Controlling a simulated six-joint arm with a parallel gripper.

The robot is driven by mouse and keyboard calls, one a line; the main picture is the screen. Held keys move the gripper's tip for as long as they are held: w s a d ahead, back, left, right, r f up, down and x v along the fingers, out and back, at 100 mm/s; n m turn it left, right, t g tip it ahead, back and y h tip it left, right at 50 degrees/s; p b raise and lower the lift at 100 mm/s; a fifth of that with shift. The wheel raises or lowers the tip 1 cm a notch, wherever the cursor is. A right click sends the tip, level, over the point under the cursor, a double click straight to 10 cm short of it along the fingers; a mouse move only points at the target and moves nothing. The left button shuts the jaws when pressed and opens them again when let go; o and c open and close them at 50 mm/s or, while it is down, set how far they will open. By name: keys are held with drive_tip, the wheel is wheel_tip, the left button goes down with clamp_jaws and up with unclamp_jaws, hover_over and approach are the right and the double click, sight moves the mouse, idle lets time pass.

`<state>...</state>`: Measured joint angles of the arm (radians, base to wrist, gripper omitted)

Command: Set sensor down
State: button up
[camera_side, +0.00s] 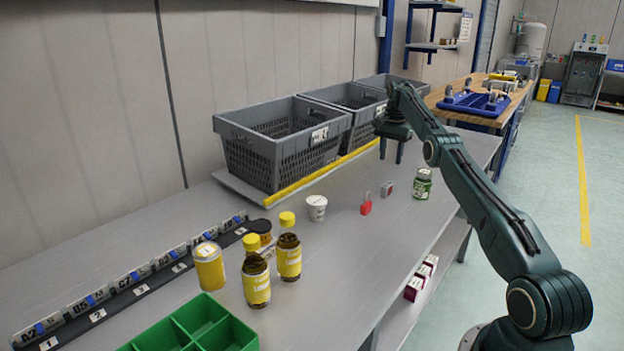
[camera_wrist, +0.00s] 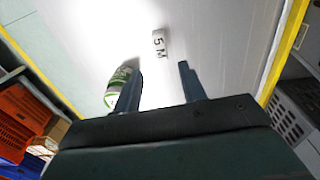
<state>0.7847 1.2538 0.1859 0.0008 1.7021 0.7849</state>
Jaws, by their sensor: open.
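A small grey block with a red face (camera_side: 388,188), which may be the sensor, rests on the grey bench. A small pale piece marked "5 M" (camera_wrist: 159,43), probably the same block, lies ahead of my fingertips in the wrist view. My gripper (camera_side: 390,155) points down above the bench, over the area of the block and apart from it. It also shows in the wrist view (camera_wrist: 160,70), with its two fingers apart and nothing between them.
A green jar (camera_side: 422,184) stands right of the block, and a red padlock-like piece (camera_side: 366,204) and white cup (camera_side: 317,208) stand left. Grey crates (camera_side: 285,150) line the back. Yellow-capped bottles (camera_side: 289,258) and a green tray (camera_side: 200,325) are nearer the camera.

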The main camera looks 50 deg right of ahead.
idle(0.6)
drive_tip(key=w+a+r+n+t, duration=0.1)
drive_tip(key=w+a+r+n, duration=0.1)
drive_tip(key=a+r, duration=0.5)
drive_tip(key=w+a+r+n, duration=0.2)
drive_tip(key=a+r+n, duration=0.1)
drive_tip(key=a+r, duration=0.35)
drive_tip(key=s+a+r+n+t+h, duration=0.1)
drive_tip(key=s+a+r+n, duration=0.2)
drive_tip(key=a, duration=0.4)
drive_tip(key=s+a+r+n+t, duration=0.1)
drive_tip(key=s+a+r, duration=0.2)
drive_tip(key=a+r, duration=0.4)
drive_tip(key=s+a+f+n+t, duration=0.15)
drive_tip(key=s+a+n, duration=0.25)
drive_tip(key=s+a, duration=0.9)
drive_tip(key=s+a+f+n, duration=0.2)
drive_tip(key=s+a+f, duration=0.1)
drive_tip(key=s, duration=0.4)
drive_tip(key=s+a+f+n+t+y, duration=0.1)
drive_tip(key=s+a+f+n, duration=0.2)
drive_tip(key=s+f, duration=0.3)
drive_tip(key=shift+s+a, duration=0.2)
drive_tip(key=shift+s, duration=0.4)
drive_tip(key=shift+f, duration=0.1)
